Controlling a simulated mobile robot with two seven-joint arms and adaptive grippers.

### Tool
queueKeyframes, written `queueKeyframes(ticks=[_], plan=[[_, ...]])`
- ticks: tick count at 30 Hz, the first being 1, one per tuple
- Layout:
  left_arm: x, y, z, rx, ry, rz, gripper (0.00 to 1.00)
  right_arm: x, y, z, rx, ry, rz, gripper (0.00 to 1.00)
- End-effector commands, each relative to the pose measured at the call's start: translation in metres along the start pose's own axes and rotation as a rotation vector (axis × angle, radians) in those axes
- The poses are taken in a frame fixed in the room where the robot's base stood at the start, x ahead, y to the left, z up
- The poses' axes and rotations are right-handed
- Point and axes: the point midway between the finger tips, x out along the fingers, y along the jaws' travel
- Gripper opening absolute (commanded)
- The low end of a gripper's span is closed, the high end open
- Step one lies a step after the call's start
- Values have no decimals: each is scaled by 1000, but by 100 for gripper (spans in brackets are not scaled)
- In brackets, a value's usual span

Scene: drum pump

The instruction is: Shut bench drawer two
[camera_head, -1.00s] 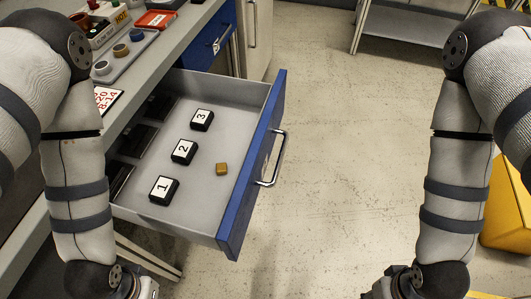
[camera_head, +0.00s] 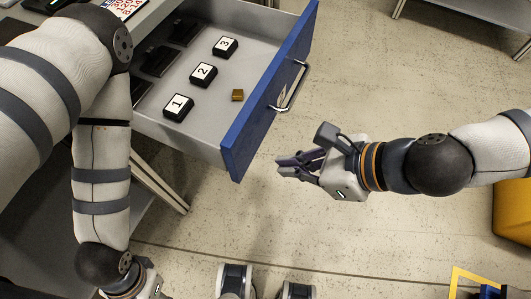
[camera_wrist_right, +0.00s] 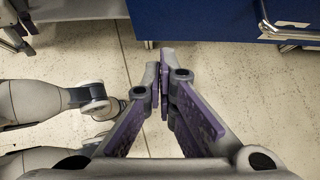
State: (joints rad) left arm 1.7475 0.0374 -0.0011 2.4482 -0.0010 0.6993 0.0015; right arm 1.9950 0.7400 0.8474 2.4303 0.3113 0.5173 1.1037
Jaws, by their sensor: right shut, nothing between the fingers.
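The bench drawer (camera_head: 290,75) with a blue front stands pulled far out of the bench, with its metal handle (camera_head: 291,88) on the outer face. I cannot read its label, so I cannot tell its number. The blue front (camera_wrist_right: 190,20) and the handle (camera_wrist_right: 285,36) also show at the top of the right wrist view. My right gripper (camera_head: 281,165) is shut and empty, in front of the drawer front's near part, apart from it; its fingertips meet in the wrist view (camera_wrist_right: 163,75).
A yellow object (camera_head: 512,215) stands at the right edge.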

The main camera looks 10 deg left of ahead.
Motion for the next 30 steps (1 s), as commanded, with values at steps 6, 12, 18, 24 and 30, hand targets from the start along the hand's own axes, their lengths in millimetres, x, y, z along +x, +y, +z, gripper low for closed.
queueKeyframes(ticks=[6, 12, 18, 24, 30], plan=[[4, 0, 2, 1, -11, -1, 40, 35, 1, 16, -7, 0, 0, 0], [3, 0, 2, 1, -9, 0, 40, 46, 0, 28, -5, 1, -3, 0], [3, 0, 2, 1, -9, 0, 40, 47, -1, 29, -4, 1, -3, 0], [3, 0, 2, 1, -9, 0, 40, 47, -1, 29, -5, 2, -3, 0], [3, 0, 2, 1, -8, 0, 40, 54, -13, 36, -6, 1, -3, 0]])
